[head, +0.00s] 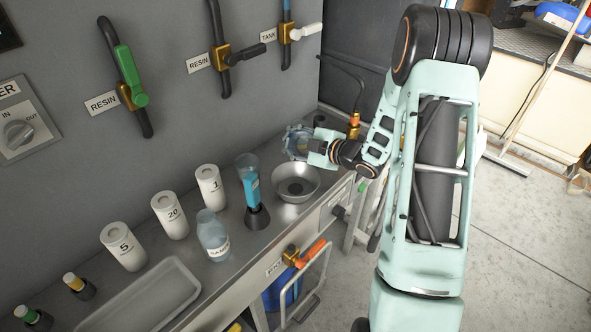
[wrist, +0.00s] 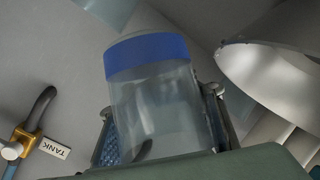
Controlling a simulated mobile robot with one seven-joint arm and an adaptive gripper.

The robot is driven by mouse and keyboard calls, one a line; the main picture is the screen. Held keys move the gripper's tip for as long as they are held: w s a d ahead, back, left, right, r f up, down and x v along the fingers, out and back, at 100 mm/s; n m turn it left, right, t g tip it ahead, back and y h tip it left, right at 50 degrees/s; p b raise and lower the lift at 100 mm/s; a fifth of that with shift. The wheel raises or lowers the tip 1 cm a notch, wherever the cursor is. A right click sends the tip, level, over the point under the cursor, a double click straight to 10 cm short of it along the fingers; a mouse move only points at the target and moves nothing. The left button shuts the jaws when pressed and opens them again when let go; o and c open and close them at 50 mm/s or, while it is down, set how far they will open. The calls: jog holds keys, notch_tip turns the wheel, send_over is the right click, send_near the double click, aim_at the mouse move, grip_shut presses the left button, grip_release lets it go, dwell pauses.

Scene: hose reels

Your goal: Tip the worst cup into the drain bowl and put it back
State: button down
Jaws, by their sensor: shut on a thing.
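My gripper (head: 306,146) is shut on a clear cup (head: 295,141) beyond the drain bowl, near the far end of the bench. In the wrist view the cup (wrist: 160,108) sits between the two fingers of my gripper (wrist: 162,112); it is see-through with a wide blue band at its upper end in the picture. I cannot tell whether liquid is in it. The grey metal drain bowl (head: 296,193) rests on the bench, just nearer than the gripper. In the wrist view the bowl (wrist: 268,68) is at the upper right, apart from the cup.
A blue-filled clear tube (head: 252,190) on a black base stands left of the bowl. A sample bottle (head: 212,236), several white numbered cylinders (head: 170,216) and a shallow clear tray (head: 142,302) occupy the bench (head: 250,244). The wall carries pipes with valves (head: 131,92).

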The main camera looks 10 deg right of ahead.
jog(key=shift+r+m+p, duration=0.1)
jog(key=shift+m+p, duration=0.2)
jog(key=shift+p, duration=0.1)
jog(key=m+g+p, duration=0.1)
jog(key=p, duration=0.1)
jog(key=w+f+g+p, duration=0.1)
jog(key=p, duration=0.2)
jog(key=shift+d+m, duration=0.3)
jog(key=shift+m, duration=0.1)
jog(key=shift+w+p, duration=0.2)
jog(key=shift+p, duration=0.45)
jog(key=shift+w+d+r+m+g+y+p, duration=0.4)
jog(key=shift+w+r+m+g+p, duration=0.35)
jog(key=shift+p, duration=1.25)
jog(key=shift+w+d+r+m+g+y+p, duration=0.4)
jog(key=shift+r+m+g+p, duration=0.4)
jog(key=shift+p, duration=1.2)
jog(key=shift+f+m, duration=0.1)
jog(key=shift+m, duration=0.25)
jog(key=shift+w, duration=0.1)
